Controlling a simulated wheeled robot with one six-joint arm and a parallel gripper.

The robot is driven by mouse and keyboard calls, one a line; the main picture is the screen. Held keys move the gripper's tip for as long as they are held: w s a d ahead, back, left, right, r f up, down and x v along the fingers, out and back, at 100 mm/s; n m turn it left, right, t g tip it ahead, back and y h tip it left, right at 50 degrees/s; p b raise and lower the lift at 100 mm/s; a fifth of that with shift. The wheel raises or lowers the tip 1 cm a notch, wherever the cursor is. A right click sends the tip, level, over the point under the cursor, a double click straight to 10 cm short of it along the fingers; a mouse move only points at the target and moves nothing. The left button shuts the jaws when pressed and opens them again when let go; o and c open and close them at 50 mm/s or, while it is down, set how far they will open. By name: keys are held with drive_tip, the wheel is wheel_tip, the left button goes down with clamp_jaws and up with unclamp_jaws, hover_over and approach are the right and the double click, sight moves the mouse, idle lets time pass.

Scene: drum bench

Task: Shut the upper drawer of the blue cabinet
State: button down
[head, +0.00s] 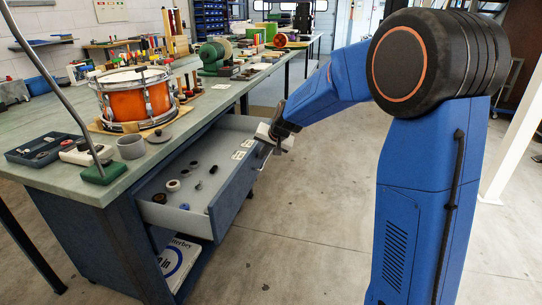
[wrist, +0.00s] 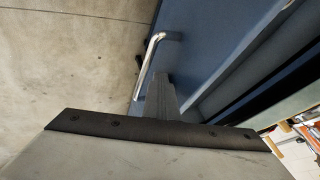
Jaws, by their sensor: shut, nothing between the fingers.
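The blue cabinet (head: 82,235) stands under the bench top. Its upper drawer (head: 222,200) is pulled out, showing a pale grey inside with several small round parts and white labels. My gripper (head: 275,148) is at the outer side of the drawer front, near its far end. In the wrist view my gripper (wrist: 160,84) is shut and empty, with its fingers close to the blue drawer front (wrist: 205,45) beside a silver bar handle (wrist: 150,58). I cannot tell whether the fingertips touch the front.
The bench top (head: 215,103) carries an orange drum (head: 137,103), a dark parts tray (head: 45,148) and a grey cup (head: 130,147). Below the drawer, a white printed package (head: 180,260) lies in an open lower space. The concrete floor before the drawer is clear.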

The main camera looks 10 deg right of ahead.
drive_tip(key=w+a, duration=0.3)
drive_tip(key=a, duration=0.3)
drive_tip(key=w+a, duration=0.4)
drive_tip(key=a, duration=0.2)
drive_tip(key=w+a, duration=0.3)
drive_tip(key=a, duration=0.3)
drive_tip(key=shift+w, duration=0.2)
drive_tip(key=shift+r, duration=0.1)
